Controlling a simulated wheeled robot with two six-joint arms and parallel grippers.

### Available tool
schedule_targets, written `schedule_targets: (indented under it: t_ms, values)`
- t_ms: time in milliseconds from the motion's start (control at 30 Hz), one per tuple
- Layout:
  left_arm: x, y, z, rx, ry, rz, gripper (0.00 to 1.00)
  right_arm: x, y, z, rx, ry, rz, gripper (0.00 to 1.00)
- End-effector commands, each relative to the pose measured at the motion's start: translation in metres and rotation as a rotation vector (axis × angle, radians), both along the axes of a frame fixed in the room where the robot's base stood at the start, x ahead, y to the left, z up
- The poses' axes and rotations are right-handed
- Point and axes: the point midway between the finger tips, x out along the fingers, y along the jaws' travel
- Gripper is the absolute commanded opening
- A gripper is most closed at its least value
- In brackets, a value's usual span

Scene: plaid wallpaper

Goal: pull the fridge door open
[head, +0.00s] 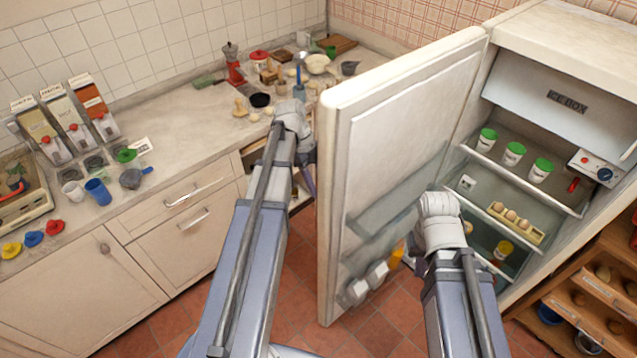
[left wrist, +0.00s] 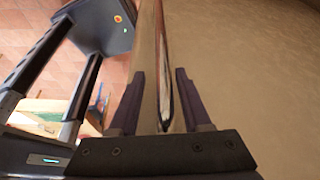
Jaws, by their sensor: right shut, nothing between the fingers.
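The white fridge door (head: 400,130) stands wide open, swung out to the left of the fridge body (head: 560,35). The lit inside with its shelves is in plain view. My left arm reaches to the outer side of the door; in the head view its fingers are mostly hidden. In the left wrist view my left gripper (left wrist: 161,100) has its fingers on either side of a narrow upright bar (left wrist: 150,65), apparently the door handle; I cannot tell whether both touch it. My right gripper (head: 412,248) is shut and empty by the door's inner side, partly hidden by my wrist.
Green-lidded tubs (head: 514,153) and an egg tray (head: 515,222) are on the fridge shelves. Bottles sit in the lower door rack (head: 365,285). A cluttered counter (head: 190,130) runs along the left, with an open drawer (head: 300,190) near my left gripper. A wooden rack (head: 585,290) stands at right.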

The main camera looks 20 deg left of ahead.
Motion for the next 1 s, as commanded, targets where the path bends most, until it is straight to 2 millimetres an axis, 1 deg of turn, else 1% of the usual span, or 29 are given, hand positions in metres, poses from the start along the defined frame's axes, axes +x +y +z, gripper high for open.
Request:
schedule_targets:
  t_ms: [267,467,667,900,1000]
  values:
    - [0.001,-0.001,0.001,-0.002,-0.002,-0.001,0.52,0.000,0.000,0.000,0.000,0.000,0.000,0.00]
    - [0.002,0.002,0.009,-0.002,-0.002,0.000,0.52,0.000,0.000,0.009,0.000,0.000,-0.001,0.00]
    - [0.004,0.009,0.030,-0.002,-0.002,0.000,0.52,0.000,0.000,0.030,0.001,0.000,-0.002,0.00]
    - [0.007,0.022,0.062,-0.001,-0.001,0.000,0.52,0.000,0.000,0.061,0.000,0.002,0.000,0.00]
    - [0.008,0.026,0.070,-0.001,-0.001,0.000,0.52,-0.001,0.000,0.070,0.000,0.002,0.002,0.00]
